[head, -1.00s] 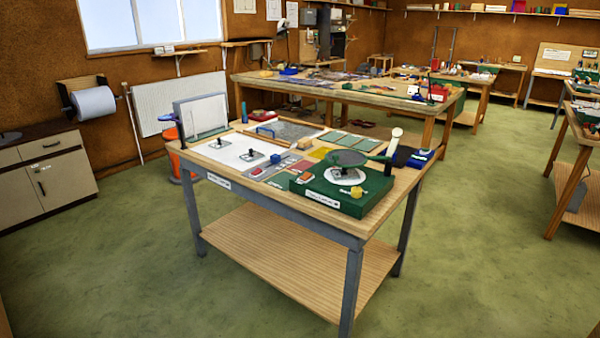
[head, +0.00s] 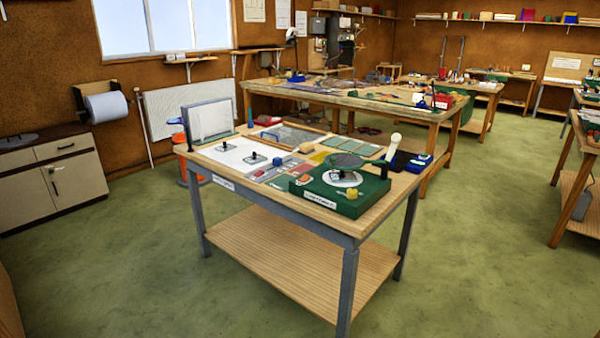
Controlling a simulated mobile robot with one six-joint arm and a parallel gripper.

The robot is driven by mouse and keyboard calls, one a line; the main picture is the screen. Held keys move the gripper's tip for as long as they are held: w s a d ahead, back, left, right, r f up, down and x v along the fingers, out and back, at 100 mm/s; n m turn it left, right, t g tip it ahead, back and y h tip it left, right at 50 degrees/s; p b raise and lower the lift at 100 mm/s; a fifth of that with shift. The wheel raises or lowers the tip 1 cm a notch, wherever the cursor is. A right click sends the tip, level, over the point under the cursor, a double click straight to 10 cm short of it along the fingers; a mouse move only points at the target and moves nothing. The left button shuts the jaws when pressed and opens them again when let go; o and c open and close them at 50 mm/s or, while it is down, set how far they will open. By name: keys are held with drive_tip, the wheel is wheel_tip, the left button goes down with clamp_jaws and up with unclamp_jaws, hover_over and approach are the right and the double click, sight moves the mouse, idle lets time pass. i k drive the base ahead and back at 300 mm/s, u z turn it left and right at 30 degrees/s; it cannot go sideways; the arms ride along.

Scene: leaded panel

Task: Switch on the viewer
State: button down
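A grey upright panel with a pale face (head: 210,121) stands at the back left of the near bench. It may be the viewer, but no label on it is readable and I cannot see a switch. A green box (head: 362,205) with a white front label, a yellow knob (head: 352,195) and a white disc under a dark round part sits at the bench's front right. A white board (head: 238,154) with small dark fittings lies in front of the panel. My gripper is not in view.
The near wooden bench (head: 300,223) has grey legs and a lower shelf (head: 290,258). A white bottle-like object (head: 393,144) and a blue box (head: 420,162) are on its right edge. Green floor (head: 480,260) is clear to the right. A longer bench (head: 370,103) stands behind.

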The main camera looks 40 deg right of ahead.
sight(306, 178)
drive_tip(key=z, duration=0.1)
drive_tip(key=i, duration=0.95)
drive_tip(key=u, duration=0.05)
